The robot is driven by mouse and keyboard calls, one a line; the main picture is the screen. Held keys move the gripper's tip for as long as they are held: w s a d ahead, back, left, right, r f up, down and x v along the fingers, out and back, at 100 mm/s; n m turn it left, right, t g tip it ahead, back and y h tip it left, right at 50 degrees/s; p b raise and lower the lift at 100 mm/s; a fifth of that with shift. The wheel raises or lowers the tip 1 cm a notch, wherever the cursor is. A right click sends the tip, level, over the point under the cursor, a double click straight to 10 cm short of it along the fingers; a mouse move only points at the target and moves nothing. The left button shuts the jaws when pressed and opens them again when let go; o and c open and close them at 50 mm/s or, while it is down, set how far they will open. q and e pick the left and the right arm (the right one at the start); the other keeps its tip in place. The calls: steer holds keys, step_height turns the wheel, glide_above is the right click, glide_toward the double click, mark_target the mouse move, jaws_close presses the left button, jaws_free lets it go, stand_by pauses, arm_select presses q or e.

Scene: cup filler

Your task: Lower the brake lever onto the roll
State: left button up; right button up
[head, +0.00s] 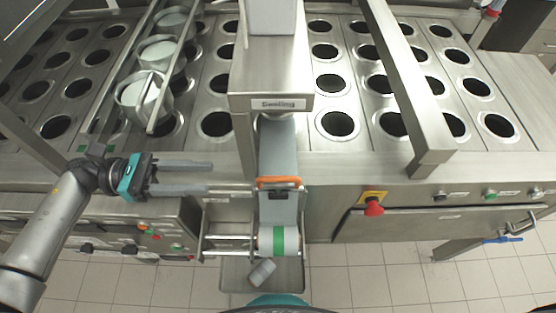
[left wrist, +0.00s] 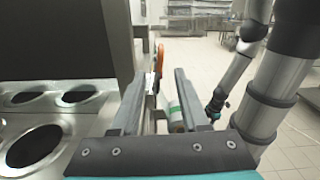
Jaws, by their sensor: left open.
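The brake lever (head: 279,183) has an orange end and sits at the front of the grey chute under the sealing unit. It is raised above the white roll (head: 266,241) with a green band, apart from it. In the left wrist view, the orange lever part (left wrist: 158,57) and the roll (left wrist: 176,117) show beyond my fingers. My left gripper (head: 209,177) is open and empty, left of the lever, its fingers pointing right towards it. My right gripper (left wrist: 214,107) shows small in the left wrist view; its fingers are too small to judge.
The sealing unit (head: 278,104) stands above the chute. Metal bars frame the roll, and a small grey cylinder (head: 262,272) lies in the tray below. A red knob (head: 373,207) is on the front panel at right. Cups (head: 140,95) stand at the upper left.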

arm_select(q)
steer(key=p, duration=0.2)
glide_toward(266, 179)
steer(key=d, duration=0.6)
steer(key=d+p, duration=0.1)
steer(key=d, duration=0.2)
steer(key=d+p, duration=0.1)
steer(key=d, duration=0.2)
steer(key=shift+w+f, duration=0.1)
steer(key=shift+f, duration=0.15)
arm_select(e)
steer(key=r, duration=0.1)
steer(key=s+r, duration=0.1)
steer(key=r, duration=0.1)
steer(key=s+r, duration=0.1)
steer(key=shift+r, duration=0.15)
arm_select(q)
jaws_close()
